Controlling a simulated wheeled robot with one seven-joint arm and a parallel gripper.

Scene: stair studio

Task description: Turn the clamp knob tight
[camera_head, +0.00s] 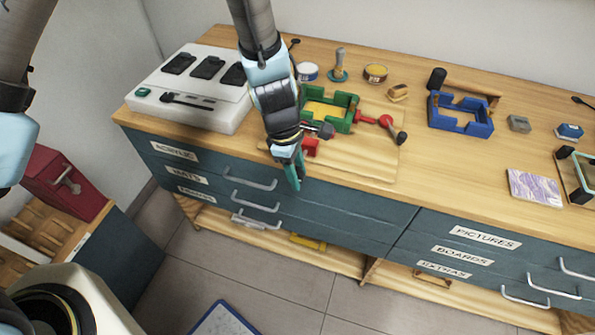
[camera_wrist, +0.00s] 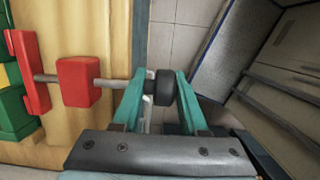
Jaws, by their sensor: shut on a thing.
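The clamp is red, with a red jaw (camera_wrist: 28,72), a red block (camera_wrist: 78,82) and a thin metal screw running through to a black knob (camera_wrist: 166,88). The knob overhangs the bench's front edge in the wrist view. My gripper (camera_wrist: 160,79) has its teal fingers on either side of the knob, shut on it. In the head view my gripper (camera_head: 293,170) points down at the front edge beside the red clamp block (camera_head: 311,147); the knob is hidden there. The green frame (camera_head: 345,104) with a yellow middle lies behind the clamp.
A second red clamp with a dark knob (camera_head: 400,137) lies right of the green frame. A blue frame (camera_head: 463,120), pots and small blocks stand farther right and back. A white machine (camera_head: 195,80) stands left. Drawer handles (camera_head: 252,180) project below the bench edge.

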